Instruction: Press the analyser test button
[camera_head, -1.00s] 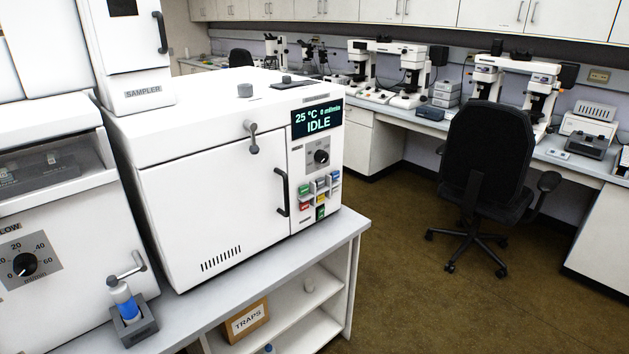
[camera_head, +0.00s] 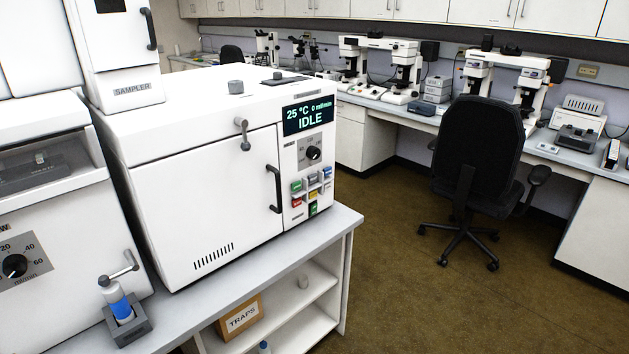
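The analyser (camera_head: 200,195) is a white box on the bench, with a closed front door and a black door handle (camera_head: 273,188). Its display (camera_head: 308,116) reads 25 °C, 0 ml/min, IDLE. Below the display are a black knob (camera_head: 313,153) and a cluster of small coloured buttons (camera_head: 311,186) in blue, grey, red, yellow and green. A green switch (camera_head: 313,209) sits under them. The button labels are too small to read, so I cannot tell which is the test button. Neither gripper is in view.
The sampler (camera_head: 125,55) stands behind left, and a unit with a flow dial (camera_head: 15,266) stands at left. A vial with blue liquid (camera_head: 118,302) sits in a grey holder at the bench front. A black chair (camera_head: 478,160) stands at right. The brown floor (camera_head: 400,280) is clear.

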